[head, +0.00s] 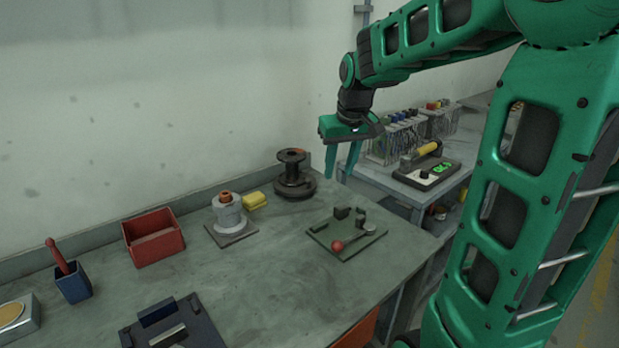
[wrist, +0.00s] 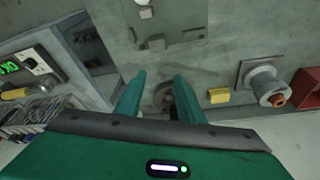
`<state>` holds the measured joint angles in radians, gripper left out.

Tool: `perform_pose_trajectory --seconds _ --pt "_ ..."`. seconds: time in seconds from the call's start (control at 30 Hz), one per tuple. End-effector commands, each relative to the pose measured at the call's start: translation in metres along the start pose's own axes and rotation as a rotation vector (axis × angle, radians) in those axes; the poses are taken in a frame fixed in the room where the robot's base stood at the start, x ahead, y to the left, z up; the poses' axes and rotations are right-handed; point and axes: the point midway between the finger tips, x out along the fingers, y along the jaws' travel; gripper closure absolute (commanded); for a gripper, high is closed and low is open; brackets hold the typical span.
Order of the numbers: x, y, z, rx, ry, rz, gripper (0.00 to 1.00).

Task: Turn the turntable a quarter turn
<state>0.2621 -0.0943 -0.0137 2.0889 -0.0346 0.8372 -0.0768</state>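A dark spool-shaped piece on a wide round base (head: 294,188) stands at the back of the bench; it looks most like the turntable, but I cannot be sure. In the wrist view this round piece (wrist: 163,92) shows between my fingers, partly hidden by them. A grey stepped cylinder with an orange top (head: 229,212) stands on a square plate to its left; it also shows in the wrist view (wrist: 267,82). My gripper (head: 337,180) is open and empty, its fingers pointing down, in the air to the right of the dark round piece in the head view.
A green plate with a red-knobbed lever (head: 338,246) lies in front. A yellow block (head: 255,201), a red bin (head: 153,237) and a blue cup with a red-handled tool (head: 73,281) stand leftward. A second bench carries wired modules (head: 400,138).

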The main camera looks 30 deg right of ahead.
Motion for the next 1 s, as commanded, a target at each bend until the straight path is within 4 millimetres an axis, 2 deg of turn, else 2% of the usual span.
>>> perform_pose_trajectory --seconds 0.03,0.1,0.2,0.27,0.47,0.8,1.0 --pt "0.005 -0.007 -0.023 -0.028 0.019 -0.011 0.65" --pt "0.009 -0.017 -0.048 -0.063 0.049 -0.027 0.65" --pt "0.012 -0.026 -0.072 -0.096 0.078 -0.042 0.65" --pt "0.014 -0.029 -0.08 -0.107 0.088 -0.048 0.65" --pt "0.029 -0.032 -0.087 -0.115 0.094 -0.053 0.65" --pt "0.086 -0.033 -0.092 -0.111 0.092 -0.051 0.65" --pt "0.111 -0.035 -0.094 -0.111 0.093 -0.051 0.65"
